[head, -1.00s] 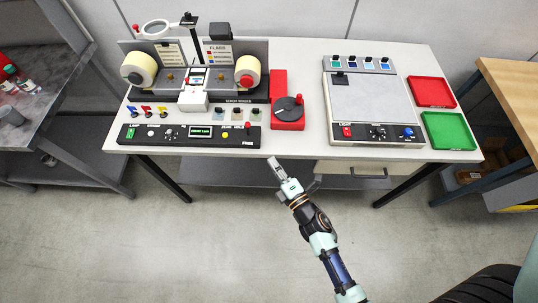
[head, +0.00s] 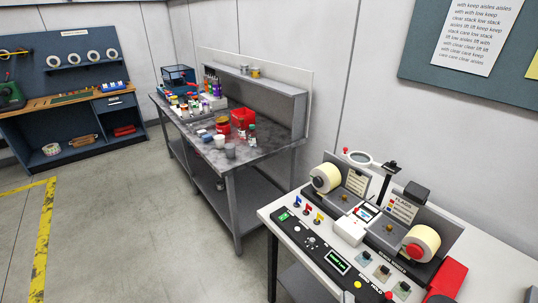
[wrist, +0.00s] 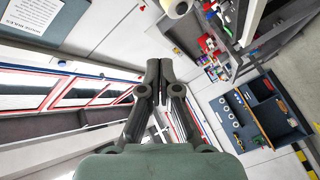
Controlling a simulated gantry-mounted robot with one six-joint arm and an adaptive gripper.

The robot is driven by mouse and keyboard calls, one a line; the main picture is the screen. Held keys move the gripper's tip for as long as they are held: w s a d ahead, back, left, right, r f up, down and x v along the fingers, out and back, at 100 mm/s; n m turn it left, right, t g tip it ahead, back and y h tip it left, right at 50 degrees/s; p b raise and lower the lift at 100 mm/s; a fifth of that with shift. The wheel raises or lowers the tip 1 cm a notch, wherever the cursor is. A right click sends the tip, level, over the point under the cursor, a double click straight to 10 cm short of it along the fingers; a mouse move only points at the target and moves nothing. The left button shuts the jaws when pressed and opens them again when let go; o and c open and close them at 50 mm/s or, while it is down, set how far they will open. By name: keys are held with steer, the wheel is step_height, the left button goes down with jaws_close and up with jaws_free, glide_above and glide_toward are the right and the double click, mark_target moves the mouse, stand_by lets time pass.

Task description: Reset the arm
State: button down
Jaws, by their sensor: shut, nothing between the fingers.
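My gripper (wrist: 159,76) shows in the wrist view with its two dark fingers together and nothing between them. The wrist view is tilted, and the fingers stand clear of every surface I can see. My arm and gripper are not in the head view. The label rewinder (head: 375,215), with a cream roll at each side, stands on the white bench at the lower right of the head view.
A grey metal table (head: 262,150) with bottles, cups and a red bin (head: 243,118) stands left of the rewinder bench. A blue workbench (head: 70,113) stands at the far left. Open floor (head: 130,225) lies in front, with a yellow line (head: 46,235).

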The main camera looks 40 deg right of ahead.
steer(key=w+a+r+m+t+y, duration=0.1)
steer(key=w+a+r+y, duration=0.25)
steer(key=a, duration=0.35)
steer(key=w+a+r+m+t+y, duration=0.1)
steer(key=w+a+r+y, duration=0.1)
steer(key=w+a, duration=0.35)
steer(key=w+a+r+n+y, duration=0.1)
steer(key=a+r+y, duration=0.15)
steer(key=a, duration=0.65)
steer(key=a+r+y, duration=0.1)
steer(key=a+y, duration=0.3)
steer(key=a, duration=0.6)
step_height(320, 180, up, 22)
steer(key=a+y+p, duration=0.1)
steer(key=a+p, duration=0.1)
steer(key=p, duration=2)
steer(key=shift+s+r, duration=0.25)
steer(key=shift+s, duration=0.1)
